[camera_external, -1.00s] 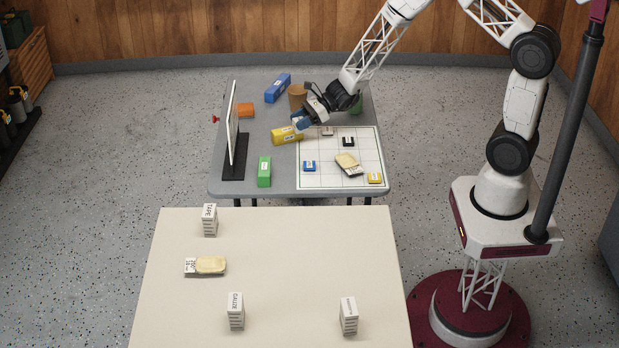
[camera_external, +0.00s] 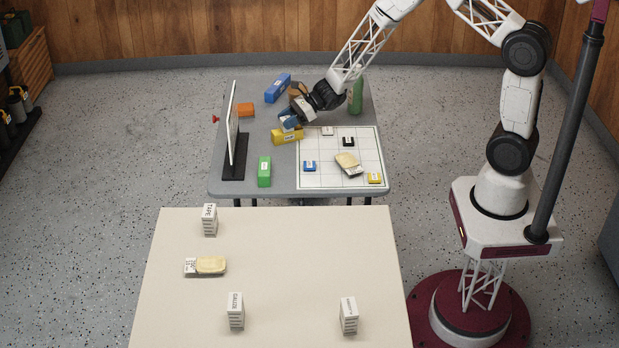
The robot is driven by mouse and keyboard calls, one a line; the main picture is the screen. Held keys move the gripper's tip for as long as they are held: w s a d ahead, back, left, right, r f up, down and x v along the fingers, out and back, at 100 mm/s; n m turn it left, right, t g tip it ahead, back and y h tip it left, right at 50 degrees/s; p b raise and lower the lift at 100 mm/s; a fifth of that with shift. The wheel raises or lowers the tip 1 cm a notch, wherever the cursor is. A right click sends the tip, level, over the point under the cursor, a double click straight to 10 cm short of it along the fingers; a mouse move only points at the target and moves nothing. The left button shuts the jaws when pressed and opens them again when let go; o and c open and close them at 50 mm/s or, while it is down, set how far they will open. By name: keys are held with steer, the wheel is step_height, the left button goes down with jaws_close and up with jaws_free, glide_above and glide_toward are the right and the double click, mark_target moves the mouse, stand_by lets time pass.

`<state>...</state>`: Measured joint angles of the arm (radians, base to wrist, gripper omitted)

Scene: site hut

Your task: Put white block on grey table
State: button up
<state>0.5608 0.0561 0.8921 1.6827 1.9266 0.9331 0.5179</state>
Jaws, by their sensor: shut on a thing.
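My gripper (camera_external: 289,124) is low over the grey table (camera_external: 228,188), just above and behind a yellow block (camera_external: 286,137). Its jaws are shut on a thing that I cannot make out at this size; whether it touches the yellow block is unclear. A small whitish block (camera_external: 327,131) lies at the back edge of the white grid board (camera_external: 330,181), right of my gripper. The grey table stands behind a beige table (camera_external: 290,255).
A brown cup (camera_external: 295,88) is partly hidden behind my gripper. Small blocks occupy the board.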

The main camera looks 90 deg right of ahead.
steer(key=w+d, duration=0.1)
steer(key=w, duration=0.2)
steer(key=w+d, duration=0.1)
steer(key=w, duration=0.2)
steer(key=w+d+f, duration=0.1)
steer(key=w+d, duration=0.1)
steer(key=w, duration=0.2)
steer(key=shift+w, duration=0.1)
steer(key=shift+c, duration=0.4)
steer(key=shift+f, duration=0.1)
steer(key=shift+f, duration=1.65)
steer(key=shift+f, duration=0.15)
steer(key=o, duration=1)
steer(key=shift+o, duration=0.2)
